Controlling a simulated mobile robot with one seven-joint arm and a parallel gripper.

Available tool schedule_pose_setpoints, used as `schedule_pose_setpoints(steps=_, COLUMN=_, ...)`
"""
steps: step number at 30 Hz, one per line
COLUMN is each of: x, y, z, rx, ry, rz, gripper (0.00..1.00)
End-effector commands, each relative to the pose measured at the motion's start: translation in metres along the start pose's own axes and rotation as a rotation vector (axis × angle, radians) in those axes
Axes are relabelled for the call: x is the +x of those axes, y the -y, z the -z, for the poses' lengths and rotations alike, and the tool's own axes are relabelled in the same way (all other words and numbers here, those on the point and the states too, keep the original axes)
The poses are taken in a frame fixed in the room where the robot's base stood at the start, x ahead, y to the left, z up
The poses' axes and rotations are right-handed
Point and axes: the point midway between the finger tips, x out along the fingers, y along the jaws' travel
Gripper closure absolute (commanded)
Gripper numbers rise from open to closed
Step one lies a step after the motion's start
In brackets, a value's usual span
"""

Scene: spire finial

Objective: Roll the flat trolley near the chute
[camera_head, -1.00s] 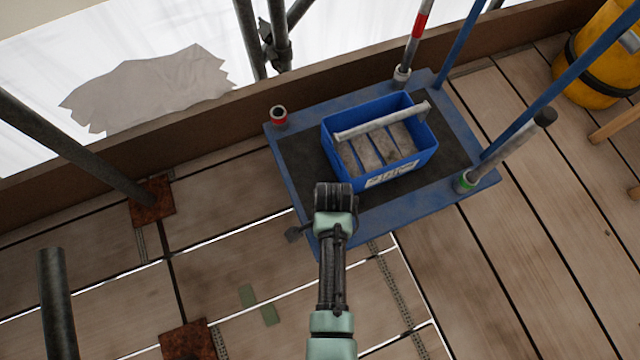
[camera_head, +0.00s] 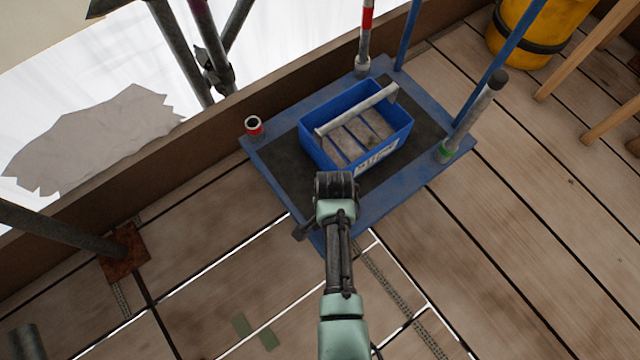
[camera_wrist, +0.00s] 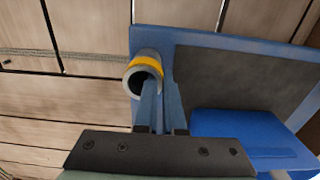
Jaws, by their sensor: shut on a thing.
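The flat trolley (camera_head: 432,196) is a blue platform with a dark mat, standing on the boards beside the brown toe board. It carries a blue crate (camera_head: 385,158) with a grey handle bar and grey blocks inside. Corner sockets and uprights show red and green bands. In the wrist view my gripper (camera_wrist: 155,110) is shut on the yellow-banded corner socket (camera_wrist: 146,68) of the trolley. In the head view my gripper (camera_head: 335,185) hides that corner. A yellow cylinder with a black band (camera_head: 530,25), perhaps the chute, stands at the upper right, cut off by the frame.
The toe board (camera_head: 190,148) runs along the trolley's far side, with scaffold tubes (camera_head: 180,50) beyond. Wooden legs (camera_head: 585,60) stand at the right. A rusty base plate (camera_head: 124,254) lies at the left.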

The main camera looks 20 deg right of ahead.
Motion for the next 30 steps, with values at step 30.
schedule_pose_setpoints(steps=30, x=0.003, y=-0.002, z=0.103, rx=0.006, ry=0.001, rz=-0.004, gripper=1.00)
